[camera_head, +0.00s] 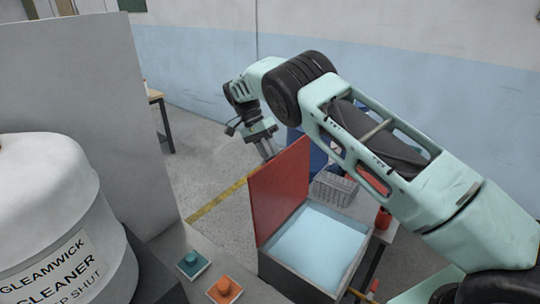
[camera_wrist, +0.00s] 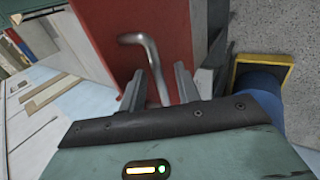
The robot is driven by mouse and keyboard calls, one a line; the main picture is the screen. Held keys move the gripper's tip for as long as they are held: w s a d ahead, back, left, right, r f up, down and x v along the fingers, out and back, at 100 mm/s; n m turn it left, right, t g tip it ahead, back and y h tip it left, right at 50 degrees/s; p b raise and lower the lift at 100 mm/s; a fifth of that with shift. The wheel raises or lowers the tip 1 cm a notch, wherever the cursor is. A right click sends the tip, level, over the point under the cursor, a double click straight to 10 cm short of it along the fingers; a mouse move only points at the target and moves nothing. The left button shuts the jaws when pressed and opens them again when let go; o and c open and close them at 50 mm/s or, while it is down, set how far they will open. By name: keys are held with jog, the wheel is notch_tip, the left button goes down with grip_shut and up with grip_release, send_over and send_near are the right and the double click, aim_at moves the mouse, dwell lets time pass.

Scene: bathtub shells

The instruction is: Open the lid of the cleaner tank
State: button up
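A grey tank (camera_head: 297,279) holding pale blue liquid (camera_head: 318,243) stands at the lower middle in the head view. Its red lid (camera_head: 279,190) is raised and stands about upright along the tank's left side. The red lid (camera_wrist: 120,25) also fills the upper middle of the wrist view. A bent grey metal handle (camera_wrist: 152,52) shows against it, its lower part between my fingers. My gripper (camera_head: 266,150) is at the lid's far upper edge. In the wrist view my gripper (camera_wrist: 158,72) has its fingers apart, with gaps beside the handle; contact is unclear.
A white drum (camera_head: 60,215) labelled Gleamwick Cleaner stands at the left by a grey panel (camera_head: 80,95). A teal button (camera_head: 193,262) and an orange button (camera_head: 224,289) are near the tank. A wire basket (camera_head: 334,189) and red bottle (camera_head: 383,217) are behind it.

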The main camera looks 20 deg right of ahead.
notch_tip(320, 180, up, 10)
jog(key=b, duration=0.3)
jog(key=shift+f, duration=0.1)
dwell(0.4)
